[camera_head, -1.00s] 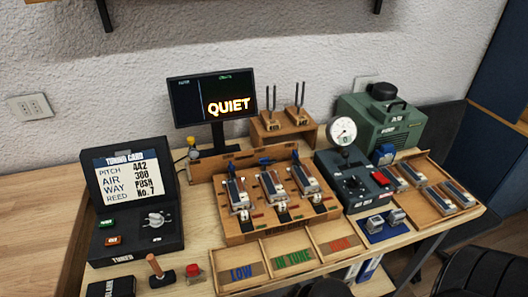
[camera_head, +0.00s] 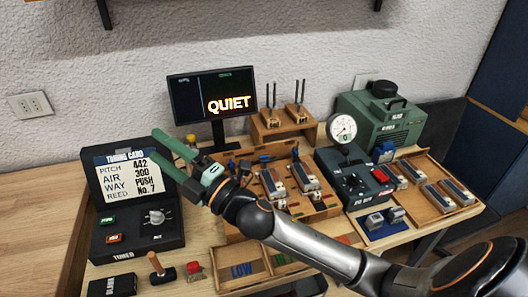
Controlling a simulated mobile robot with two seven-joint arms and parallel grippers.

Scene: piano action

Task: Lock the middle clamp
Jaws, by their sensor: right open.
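A wooden board (camera_head: 321,209) on the bench carries clamp stations in a row. The middle clamp shows its blue lever (camera_head: 265,158) above a silver reed block (camera_head: 270,184). The right station (camera_head: 304,176) is also visible. The left station is largely hidden behind my right gripper and wrist. My right gripper (camera_head: 156,146) has green fingers, open and empty. It hangs to the left of the clamps, in front of the tuning card screen, and points left, away from the middle clamp. My left gripper is not in view.
The monitor (camera_head: 211,95) reads QUIET behind the board. A dark control box with a gauge (camera_head: 342,128) stands right of the board. The tuner case (camera_head: 135,235) is at left. Sorting trays (camera_head: 241,271) lie in front, partly under my right arm.

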